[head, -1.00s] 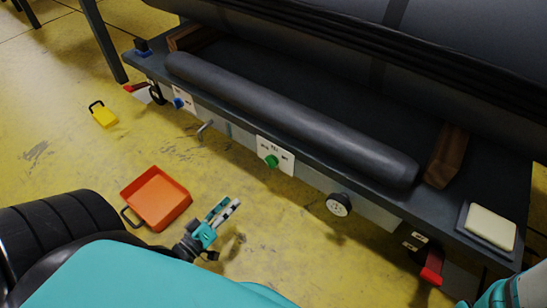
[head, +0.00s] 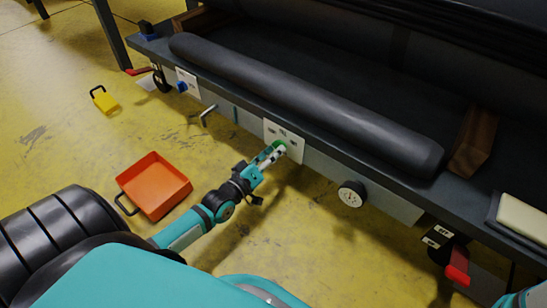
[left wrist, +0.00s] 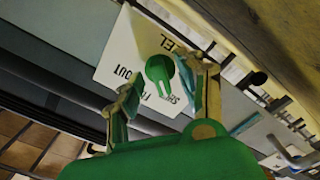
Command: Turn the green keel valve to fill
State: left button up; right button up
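The green keel valve (left wrist: 159,69) is a round knob with a narrow tail on a white label plate (left wrist: 112,68), on the front of the bench. In the left wrist view its tail points down, towards lettering that starts with S and is partly hidden. "OUT" reads upside down to its left. My left gripper (left wrist: 162,80) is open, one finger on each side of the knob; I cannot tell if they touch it. In the head view the left gripper (head: 273,153) is at the plate (head: 296,147) and mostly hides the knob. My right gripper is out of view.
A dark grey tube (head: 300,95) lies on the bench above the valve. An orange tray (head: 153,185) and a yellow box (head: 104,101) are on the floor.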

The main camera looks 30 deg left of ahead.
pick_arm(q)
jog(key=shift+w, duration=0.15)
grip_shut()
jog(key=shift+m+p, duration=4.7)
jog(key=shift+p, duration=0.55)
jog(key=shift+m, duration=0.3)
